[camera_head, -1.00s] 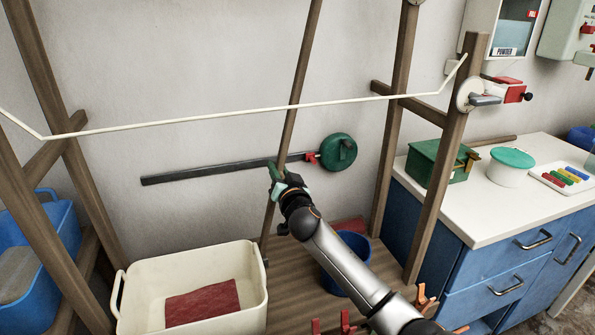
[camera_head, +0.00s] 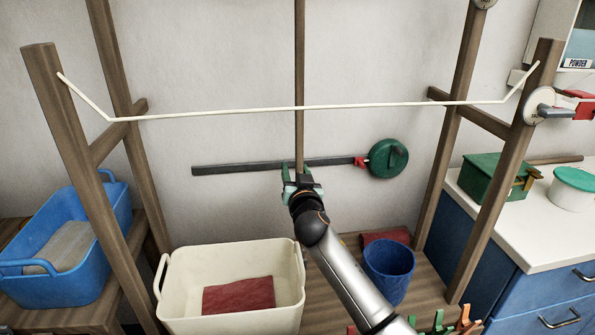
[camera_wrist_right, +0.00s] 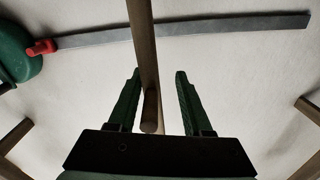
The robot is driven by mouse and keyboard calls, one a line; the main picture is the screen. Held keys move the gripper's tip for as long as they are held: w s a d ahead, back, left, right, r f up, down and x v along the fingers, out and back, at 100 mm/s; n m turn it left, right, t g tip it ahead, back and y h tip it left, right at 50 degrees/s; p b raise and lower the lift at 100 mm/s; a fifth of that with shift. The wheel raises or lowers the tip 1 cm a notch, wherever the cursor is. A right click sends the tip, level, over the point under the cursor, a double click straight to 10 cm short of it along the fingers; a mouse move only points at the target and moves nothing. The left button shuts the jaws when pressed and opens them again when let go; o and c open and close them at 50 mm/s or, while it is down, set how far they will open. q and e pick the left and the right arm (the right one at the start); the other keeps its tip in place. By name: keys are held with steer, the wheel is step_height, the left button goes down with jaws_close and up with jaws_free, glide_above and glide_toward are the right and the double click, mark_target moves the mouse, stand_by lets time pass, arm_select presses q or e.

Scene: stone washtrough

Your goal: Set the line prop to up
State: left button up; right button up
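The line prop is a slim wooden pole (camera_head: 299,60) standing about upright in the middle of the head view, its top cut off. The pale washing line (camera_head: 220,114) crosses in front of it. My right gripper (camera_head: 301,172) is at the pole's lower visible part, with its green fingers around it. In the right wrist view the pole (camera_wrist_right: 142,50) runs between the two fingers (camera_wrist_right: 153,90), with a gap on each side, so the gripper looks open. One end of the pole shows near the palm. My left gripper is not in view.
A cream basin (camera_head: 168,290) with a red cloth stands below left, and a blue tub (camera_head: 100,285) farther left. A blue bucket (camera_head: 388,275) is right of my arm. Wooden posts (camera_head: 75,140) flank the line. A dark bar (camera_head: 235,167) with a green disc (camera_head: 388,158) is on the wall behind.

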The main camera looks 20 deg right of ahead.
steer(key=shift+s+d+f, duration=0.1)
steer(key=shift+d, duration=0.05)
steer(key=v, duration=1.2)
steer(key=shift+s+p, duration=0.2)
steer(key=shift+p, duration=0.15)
